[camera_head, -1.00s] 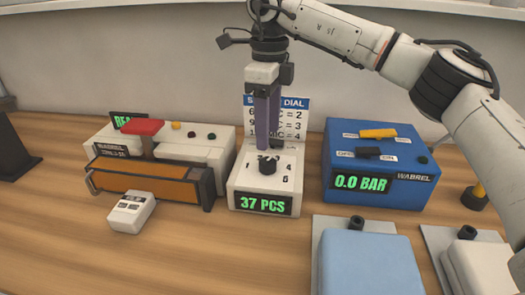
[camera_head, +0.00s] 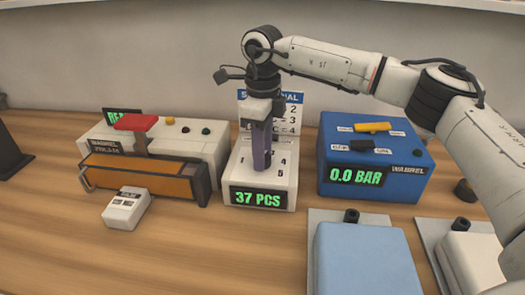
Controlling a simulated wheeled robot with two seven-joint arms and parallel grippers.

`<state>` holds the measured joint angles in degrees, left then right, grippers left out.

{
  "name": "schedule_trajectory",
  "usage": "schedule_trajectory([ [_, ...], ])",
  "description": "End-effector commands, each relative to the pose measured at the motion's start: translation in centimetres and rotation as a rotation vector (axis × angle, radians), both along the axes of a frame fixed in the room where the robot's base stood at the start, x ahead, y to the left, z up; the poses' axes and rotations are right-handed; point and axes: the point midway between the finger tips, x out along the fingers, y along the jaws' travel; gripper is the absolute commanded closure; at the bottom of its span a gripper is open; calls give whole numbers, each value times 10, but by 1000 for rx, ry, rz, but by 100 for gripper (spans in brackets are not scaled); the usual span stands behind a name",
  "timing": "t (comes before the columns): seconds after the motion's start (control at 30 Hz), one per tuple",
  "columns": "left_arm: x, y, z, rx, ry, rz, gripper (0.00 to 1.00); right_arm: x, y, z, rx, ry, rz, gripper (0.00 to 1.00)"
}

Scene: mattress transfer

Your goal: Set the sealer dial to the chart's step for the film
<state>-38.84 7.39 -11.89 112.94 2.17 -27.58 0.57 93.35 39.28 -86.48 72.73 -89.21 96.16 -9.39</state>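The white dial box (camera_head: 232,180) stands mid-table, its green display reading "37 PCS". My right gripper (camera_head: 261,165) points down over the box top, its purple fingers covering the dial knob. The fingers look close together, but whether they grip the knob is hidden. The chart (camera_head: 290,112) stands behind the box, partly blocked by the gripper; its visible right column ends in 2, 3 and 4. The sealer (camera_head: 205,148), white with an orange front bar (camera_head: 150,179) and red handle (camera_head: 138,122), stands to the left. My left gripper is not in view.
A blue box (camera_head: 407,178) reading "0.0 BAR" stands right of the dial box. A small white device (camera_head: 126,208) lies in front of the sealer. A light-blue block (camera_head: 362,262) and a white block (camera_head: 474,262) sit front right. The front-left table is clear.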

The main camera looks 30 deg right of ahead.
Motion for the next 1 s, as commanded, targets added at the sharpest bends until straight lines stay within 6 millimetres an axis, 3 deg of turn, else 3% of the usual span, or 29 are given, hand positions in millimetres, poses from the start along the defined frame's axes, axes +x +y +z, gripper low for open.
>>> schedule_trajectory([
  [0.07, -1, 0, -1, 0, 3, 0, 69, 0, 0, 0, 0, 0, 0, 90],
  [0.47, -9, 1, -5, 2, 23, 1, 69, 0, 0, 1, 0, 0, -80, 90],
  [1.0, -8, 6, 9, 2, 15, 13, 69, 1, 1, 2, 1, -2, -524, 90],
])
